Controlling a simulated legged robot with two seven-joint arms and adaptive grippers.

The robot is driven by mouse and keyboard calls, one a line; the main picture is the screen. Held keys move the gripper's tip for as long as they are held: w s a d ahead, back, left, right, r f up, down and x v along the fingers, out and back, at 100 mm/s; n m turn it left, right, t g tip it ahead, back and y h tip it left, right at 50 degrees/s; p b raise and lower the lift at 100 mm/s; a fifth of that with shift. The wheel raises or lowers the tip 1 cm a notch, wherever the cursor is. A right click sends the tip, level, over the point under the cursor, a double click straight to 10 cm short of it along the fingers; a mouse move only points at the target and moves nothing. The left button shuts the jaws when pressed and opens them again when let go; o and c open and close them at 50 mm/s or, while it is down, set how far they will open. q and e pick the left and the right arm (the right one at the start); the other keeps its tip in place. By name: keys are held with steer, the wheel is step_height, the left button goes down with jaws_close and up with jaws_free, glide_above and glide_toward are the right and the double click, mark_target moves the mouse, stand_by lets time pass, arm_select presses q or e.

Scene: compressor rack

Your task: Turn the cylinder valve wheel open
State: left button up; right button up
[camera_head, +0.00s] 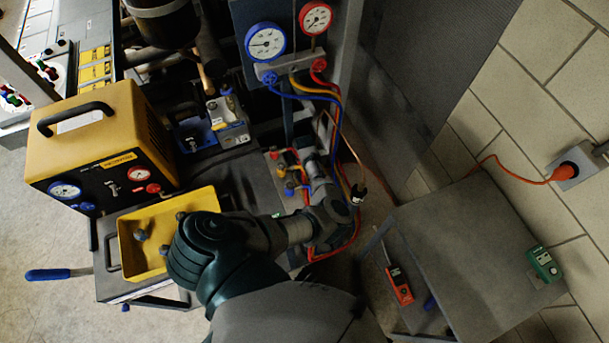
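One arm of mine enters from the bottom edge and bends right; I take it as my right arm. Its grey gripper (335,212) is at the centre, among the coloured hoses below the gauge manifold. The fingers blend with grey metal parts behind them, so I cannot make out their gap or any contact. I cannot clearly pick out a valve wheel or a cylinder; the gripper and arm cover part of that area. My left gripper is not in view.
Red, yellow and blue hoses (340,110) hang from a manifold with a blue gauge (265,42) and a red gauge (316,17). A yellow machine (100,140) and yellow tray (131,247) stand left.

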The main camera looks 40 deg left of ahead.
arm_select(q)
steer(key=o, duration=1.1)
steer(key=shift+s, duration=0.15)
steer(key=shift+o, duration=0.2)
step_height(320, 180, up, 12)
